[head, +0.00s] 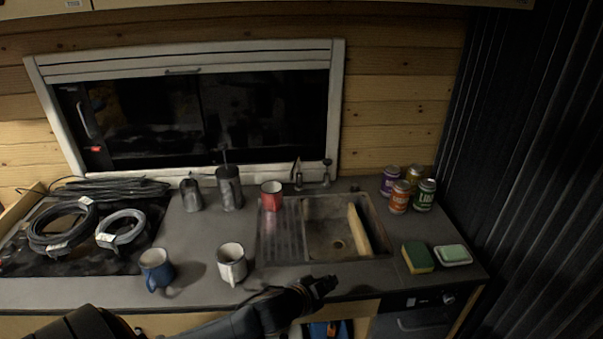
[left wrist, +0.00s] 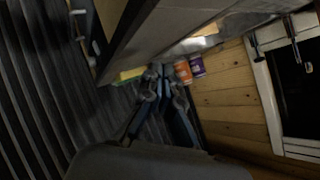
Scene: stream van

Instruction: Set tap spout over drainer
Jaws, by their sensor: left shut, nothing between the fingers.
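The tap (head: 298,178) stands at the back edge of the sink unit, below the window. It is small and dark, and I cannot tell exactly where its spout points. A dark upright fitting (head: 327,172) stands just right of it. The ribbed drainer (head: 283,235) is the left part of the unit, and the basin (head: 325,220) is on the right. My left gripper (head: 320,284) is shut and empty at the counter's front edge, in front of the basin and well apart from the tap. In the left wrist view its fingers (left wrist: 160,73) are together. My right gripper is out of view.
A red mug (head: 271,195) stands at the drainer's back left corner. A white mug (head: 231,264) and a blue mug (head: 156,268) stand near the front edge. A wooden board (head: 359,230) leans in the basin. Cans (head: 399,197) and a sponge (head: 418,257) are at right.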

